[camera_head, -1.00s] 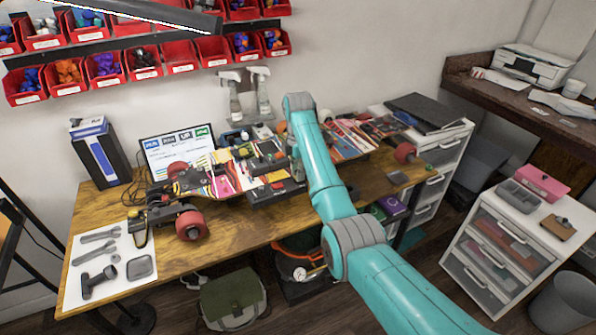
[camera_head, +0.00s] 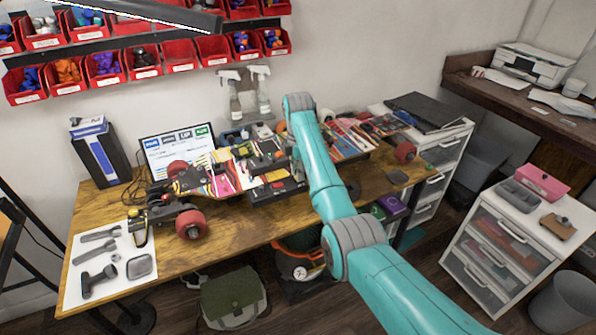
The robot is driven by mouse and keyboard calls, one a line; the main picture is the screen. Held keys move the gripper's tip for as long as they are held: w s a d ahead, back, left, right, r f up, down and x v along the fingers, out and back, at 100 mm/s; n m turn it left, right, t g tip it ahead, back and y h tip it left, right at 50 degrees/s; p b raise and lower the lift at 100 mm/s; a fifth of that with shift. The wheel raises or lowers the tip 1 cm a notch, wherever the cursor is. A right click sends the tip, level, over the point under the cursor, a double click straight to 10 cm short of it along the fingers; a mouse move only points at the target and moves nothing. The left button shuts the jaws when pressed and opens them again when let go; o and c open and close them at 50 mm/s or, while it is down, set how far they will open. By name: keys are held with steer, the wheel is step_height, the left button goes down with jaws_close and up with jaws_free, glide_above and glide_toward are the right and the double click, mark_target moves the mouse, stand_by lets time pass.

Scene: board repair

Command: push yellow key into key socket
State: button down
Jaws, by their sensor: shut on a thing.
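A long skateboard (camera_head: 205,181) with a colourful deck and red wheels lies along the wooden workbench, with dark boxes around its middle. My teal arm reaches over the bench from the lower right. My gripper (camera_head: 268,162) is a small dark shape left of the wrist, over the middle of the board. Its fingers are shut, but what they hold is too small and too covered to make out. I cannot pick out the yellow key or the key socket for certain. A small black and yellow item (camera_head: 138,215) is at the board's left end.
A white mat (camera_head: 75,284) with grey tools lies at the bench's left end. A screen (camera_head: 180,147), a dark box (camera_head: 100,155) and spray bottles (camera_head: 236,103) stand along the back. Red bins (camera_head: 183,60) hang above.

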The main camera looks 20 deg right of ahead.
steer(key=shift+f, duration=0.45)
stand_by(0.5)
steer(key=c, duration=0.6)
jaws_free()
steer(key=shift+r, duration=1.55)
steer(key=shift+a, duration=0.1)
